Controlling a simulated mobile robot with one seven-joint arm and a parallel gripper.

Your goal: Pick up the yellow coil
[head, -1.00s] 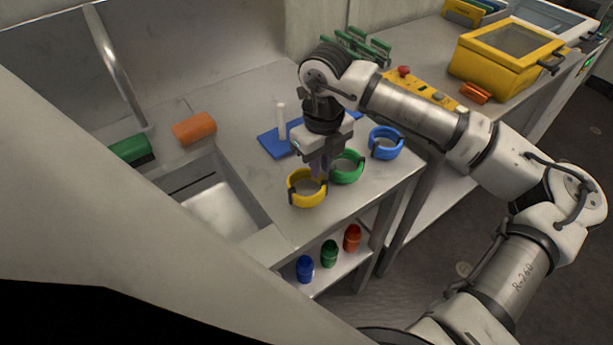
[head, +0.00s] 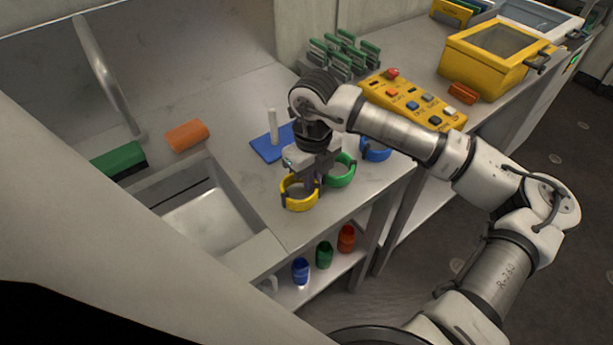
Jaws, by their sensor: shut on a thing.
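The yellow coil (head: 300,204) is a ring with dark bands at the front edge of the counter, in the head view. My gripper (head: 312,182) points down at the coil's right rim and is shut on it. The fingertips are partly hidden by the coil and the gripper body. The coil looks level and at or very near the counter top; I cannot tell whether it touches.
A green coil (head: 341,178) sits close on the right, with a blue coil (head: 374,154) beyond, partly behind my arm. A blue base with a white peg (head: 273,128) stands behind. A sink (head: 205,222) lies left. Bare counter (head: 228,150) lies between.

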